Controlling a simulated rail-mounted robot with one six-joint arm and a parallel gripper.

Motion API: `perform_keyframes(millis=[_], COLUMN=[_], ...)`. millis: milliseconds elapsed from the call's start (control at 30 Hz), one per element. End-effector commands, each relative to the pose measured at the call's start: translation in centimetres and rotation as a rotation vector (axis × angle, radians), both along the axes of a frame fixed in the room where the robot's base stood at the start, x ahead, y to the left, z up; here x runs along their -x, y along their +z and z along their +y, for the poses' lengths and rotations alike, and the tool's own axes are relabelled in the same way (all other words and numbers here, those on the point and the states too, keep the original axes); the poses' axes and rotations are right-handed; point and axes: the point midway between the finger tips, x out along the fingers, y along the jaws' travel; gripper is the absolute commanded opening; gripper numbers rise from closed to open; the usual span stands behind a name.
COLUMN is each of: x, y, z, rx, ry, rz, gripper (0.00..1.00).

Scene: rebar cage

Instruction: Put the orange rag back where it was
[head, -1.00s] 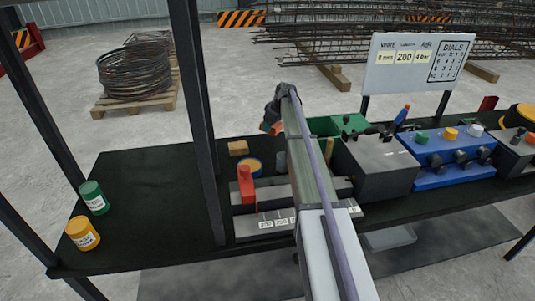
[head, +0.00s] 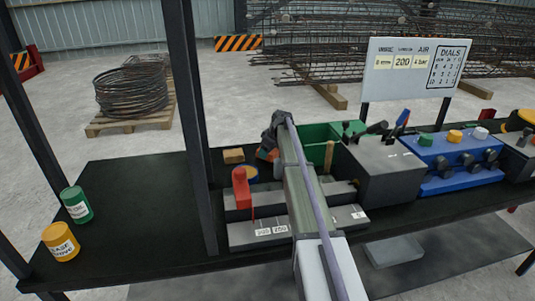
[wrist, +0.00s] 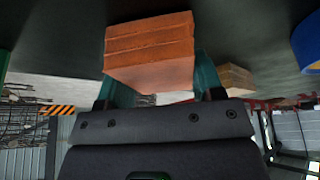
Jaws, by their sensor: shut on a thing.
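The orange rag (wrist: 150,52) is a folded, layered block between the two green fingers of my gripper (wrist: 155,85) in the wrist view. The gripper is shut on it, with the black table surface close beyond. In the head view my gripper (head: 268,150) is low over the table's back part, just right of a small wooden block (head: 233,156). Only a small orange edge of the rag shows there; my arm hides the rest. I cannot tell whether the rag touches the table.
A red clamp-like part (head: 241,188) stands on a grey stepped block. A green bin (head: 318,132) and a grey box (head: 382,168) are to the right. A black post (head: 190,120) rises left; the table's left part is mostly clear.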

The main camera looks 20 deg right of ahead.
Motion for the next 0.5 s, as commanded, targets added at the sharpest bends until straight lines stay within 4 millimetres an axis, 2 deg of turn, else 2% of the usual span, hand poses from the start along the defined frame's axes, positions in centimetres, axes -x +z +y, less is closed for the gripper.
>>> perform_keyframes(millis=[67, 100, 333, 500], x=[0.00, 0.00, 0.00, 0.00], y=[-0.44, -0.24, -0.22, -0.22], z=[0.00, 0.01, 0.00, 0.00], rx=[0.000, 0.000, 0.000, 0.000], ry=[0.000, 0.000, 0.000, 0.000], rz=[0.000, 0.000, 0.000, 0.000], gripper=[0.34, 0.65, 0.86, 0.86])
